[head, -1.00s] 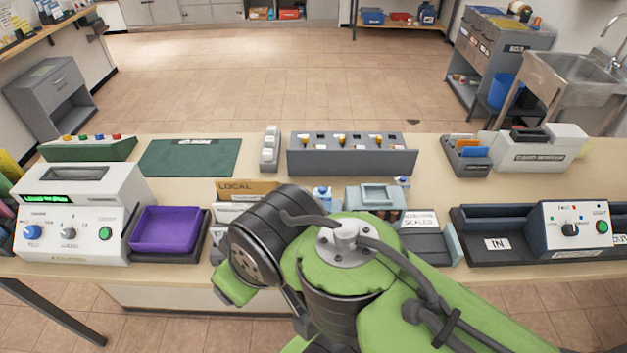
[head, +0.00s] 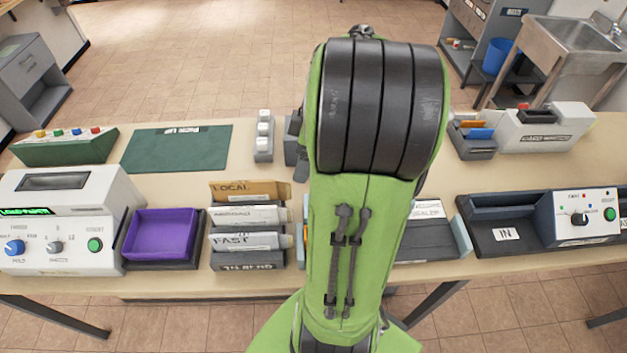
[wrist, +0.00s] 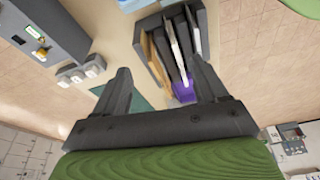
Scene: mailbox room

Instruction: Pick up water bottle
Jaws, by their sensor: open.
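No water bottle can be made out for certain now. In the head view my green and black arm covers the middle of the counter, and only a thin pale-blue sliver shows at its left edge. A light-blue and white patch at the top edge of the wrist view is cut off, and I cannot tell what it is. My gripper (wrist: 160,65) is open, with its two dark fingers apart and nothing held between them.
The letter rack (head: 248,264) stands left of my arm, beside the purple tray (head: 160,235); the rack also shows beyond my fingers in the wrist view (wrist: 150,60). A dark IN tray (head: 505,235) is at right. The green mat (head: 178,150) is bare.

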